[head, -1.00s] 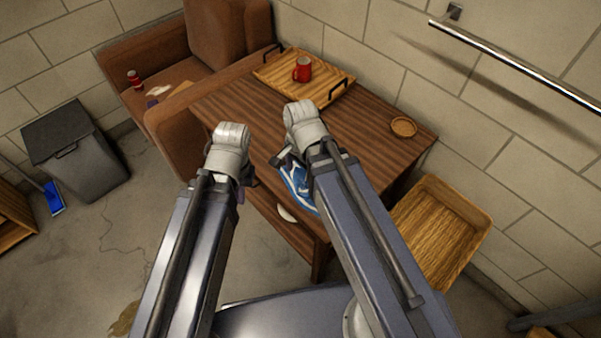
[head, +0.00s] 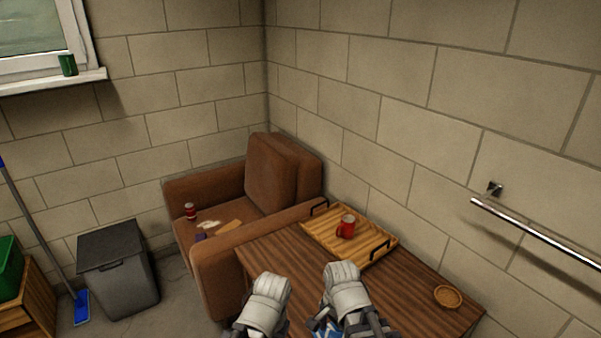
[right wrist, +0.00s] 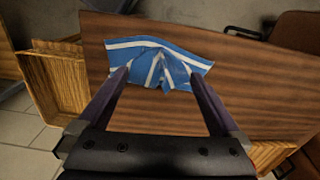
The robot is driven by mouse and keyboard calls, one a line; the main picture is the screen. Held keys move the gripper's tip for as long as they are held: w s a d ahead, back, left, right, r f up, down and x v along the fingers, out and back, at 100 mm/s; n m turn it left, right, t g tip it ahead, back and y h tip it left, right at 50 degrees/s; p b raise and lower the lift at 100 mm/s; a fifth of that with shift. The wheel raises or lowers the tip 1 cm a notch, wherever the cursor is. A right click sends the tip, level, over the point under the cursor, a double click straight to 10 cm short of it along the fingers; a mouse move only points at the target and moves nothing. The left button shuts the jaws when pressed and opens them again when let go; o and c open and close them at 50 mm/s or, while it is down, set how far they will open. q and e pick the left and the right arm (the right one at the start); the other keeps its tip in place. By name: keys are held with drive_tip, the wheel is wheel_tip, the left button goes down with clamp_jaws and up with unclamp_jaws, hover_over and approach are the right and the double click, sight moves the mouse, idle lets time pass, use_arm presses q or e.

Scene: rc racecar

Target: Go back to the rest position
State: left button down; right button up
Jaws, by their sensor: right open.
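My right gripper (right wrist: 160,76) is open above the brown wooden table (right wrist: 255,75). A blue and white striped cloth or packet (right wrist: 158,60) lies between and just beyond its fingertips. I cannot tell whether the fingers touch it. In the head view a small blue bit of it (head: 322,327) shows beside my right wrist. My left arm's end shows at the bottom of the head view, left of the right one, over the table's near edge (head: 280,258). Its jaws are hidden, so their state cannot be seen.
A wooden tray (head: 376,243) holding a red mug (head: 346,227) sits at the table's back. A round wooden dish (head: 448,296) is at right. A brown armchair (head: 283,172) stands behind, a grey bin (head: 118,270) at left. A metal rail (head: 540,235) is on the right wall.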

drive_tip(key=s+a+r+n+p, duration=0.1)
drive_tip(key=a+r+n+p, duration=0.1)
drive_tip(key=r+n+p, duration=0.2)
drive_tip(key=s+a+r+n+h+p, duration=0.1)
drive_tip(key=r+n+p, duration=0.3)
drive_tip(key=n, duration=0.7)
drive_tip(key=shift+s+a+r+p, duration=0.4)
drive_tip(key=shift+s+a+r, duration=0.3)
drive_tip(key=shift+a+r, duration=0.2)
